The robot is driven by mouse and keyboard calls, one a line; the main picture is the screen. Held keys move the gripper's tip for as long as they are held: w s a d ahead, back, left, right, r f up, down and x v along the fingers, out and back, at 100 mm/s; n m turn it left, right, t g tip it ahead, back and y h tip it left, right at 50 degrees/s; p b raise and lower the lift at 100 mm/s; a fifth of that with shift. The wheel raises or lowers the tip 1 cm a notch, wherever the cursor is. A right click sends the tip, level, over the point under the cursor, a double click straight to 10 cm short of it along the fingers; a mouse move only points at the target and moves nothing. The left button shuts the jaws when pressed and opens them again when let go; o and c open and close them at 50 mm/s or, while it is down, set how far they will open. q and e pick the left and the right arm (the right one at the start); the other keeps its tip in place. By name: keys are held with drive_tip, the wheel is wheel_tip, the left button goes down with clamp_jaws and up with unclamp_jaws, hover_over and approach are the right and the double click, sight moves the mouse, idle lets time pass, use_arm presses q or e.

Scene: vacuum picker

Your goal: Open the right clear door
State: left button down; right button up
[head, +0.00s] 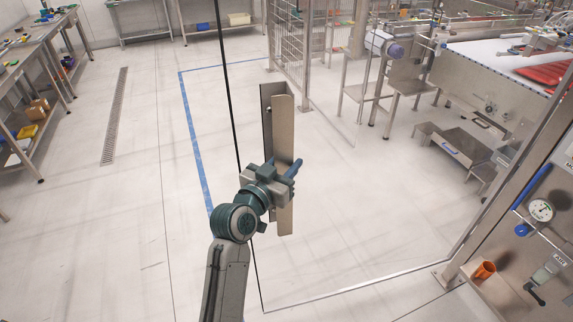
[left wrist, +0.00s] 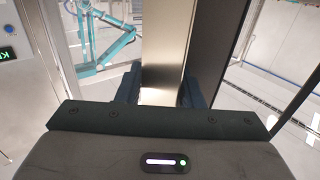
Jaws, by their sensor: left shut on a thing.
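The right clear door is a see-through panel with a thin dark left edge (head: 232,110) and a pale bottom edge (head: 350,290) in the head view. Its handle (head: 284,125) is a tall upright metal channel near that dark edge. My left gripper (head: 283,176) is shut on the lower half of the handle, with blue-dark fingers on either side. In the left wrist view the handle (left wrist: 166,45) rises between the two fingers, whose tips are partly hidden behind the gripper body. My right gripper is not in view.
A metal post panel with a gauge (head: 541,210) and an orange cup (head: 484,271) stands at the right. A conveyor machine (head: 470,75) and a mesh fence (head: 290,50) show beyond the door. Workbenches (head: 30,50) line the left. The floor between is clear.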

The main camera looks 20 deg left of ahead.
use_arm(q)
drive_tip(key=shift+a+r, duration=0.1)
drive_tip(key=c, duration=1.4)
unclamp_jaws()
drive_tip(key=o, duration=0.6)
drive_tip(key=shift+s+a, duration=0.15)
drive_tip(key=shift+a, duration=0.1)
drive_tip(key=shift+s+a, duration=0.1)
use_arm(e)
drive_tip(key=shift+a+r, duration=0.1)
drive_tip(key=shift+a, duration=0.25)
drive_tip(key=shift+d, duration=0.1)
